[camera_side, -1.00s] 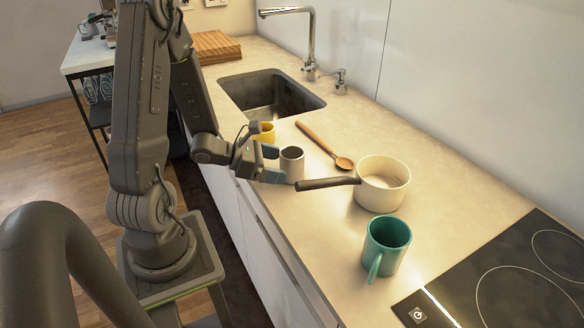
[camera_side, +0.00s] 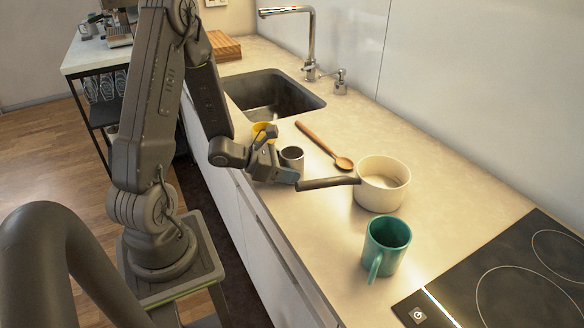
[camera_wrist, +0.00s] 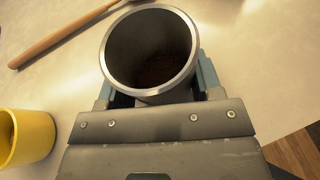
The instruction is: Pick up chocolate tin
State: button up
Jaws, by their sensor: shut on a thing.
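The chocolate tin (camera_side: 292,154) is a small grey metal tin, standing upright on the counter near its front edge, its lower part hidden by my gripper in the side view. In the wrist view the open tin (camera_wrist: 150,50) shows a dark brown content at its bottom. My gripper (camera_side: 285,170) is around it, with one blue-grey fingertip on each side. The fingers (camera_wrist: 155,88) are shut on the tin, which sits between them in the wrist view.
A yellow cup (camera_side: 262,130) stands close behind my gripper. A wooden spoon (camera_side: 325,146) lies behind the tin. A cream saucepan (camera_side: 383,184) stands to the right, its dark handle (camera_side: 328,183) reaching close to my fingers. A teal mug (camera_side: 386,246) stands nearer the hob (camera_side: 500,275).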

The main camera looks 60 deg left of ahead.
jog(key=shift+c, duration=1)
